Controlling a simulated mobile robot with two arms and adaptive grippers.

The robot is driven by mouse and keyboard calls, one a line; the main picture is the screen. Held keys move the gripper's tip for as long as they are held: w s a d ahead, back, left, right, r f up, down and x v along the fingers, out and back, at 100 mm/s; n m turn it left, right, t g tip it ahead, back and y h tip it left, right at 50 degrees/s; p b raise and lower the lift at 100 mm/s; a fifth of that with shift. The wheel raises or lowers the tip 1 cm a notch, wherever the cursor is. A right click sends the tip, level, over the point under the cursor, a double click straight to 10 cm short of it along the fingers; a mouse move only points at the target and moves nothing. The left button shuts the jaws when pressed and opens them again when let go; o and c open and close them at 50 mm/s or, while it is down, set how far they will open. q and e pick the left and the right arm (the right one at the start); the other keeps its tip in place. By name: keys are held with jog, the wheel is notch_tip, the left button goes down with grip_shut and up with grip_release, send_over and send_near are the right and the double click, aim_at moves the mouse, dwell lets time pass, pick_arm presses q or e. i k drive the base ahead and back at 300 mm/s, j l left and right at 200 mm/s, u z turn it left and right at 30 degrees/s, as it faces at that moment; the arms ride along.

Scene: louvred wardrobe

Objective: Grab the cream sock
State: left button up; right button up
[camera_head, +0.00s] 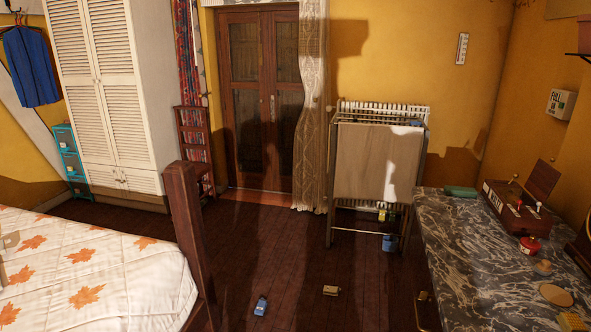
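I cannot clearly make out a cream sock in the head view. A small beige item (11,240) lies on the bed at the left edge, too small and cut off to identify. A large cream-beige panel or cloth (362,160) hangs on the front of the drying rack (331,195) by the radiator. A small cream-yellow block-like thing (331,290) lies on the floor. Neither of my grippers is in view.
The leaf-patterned bed (130,285) with its dark wooden post (185,225) fills the lower left. A white louvred wardrobe (110,90) stands shut behind. A marble-topped table (470,240) is at right. A blue toy-like object (261,306) lies on otherwise mostly clear floor.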

aim_at(328, 291)
jog(key=i+j, duration=0.15)
jog(key=i, duration=0.7)
jog(key=i+j, duration=0.1)
jog(key=i, duration=0.8)
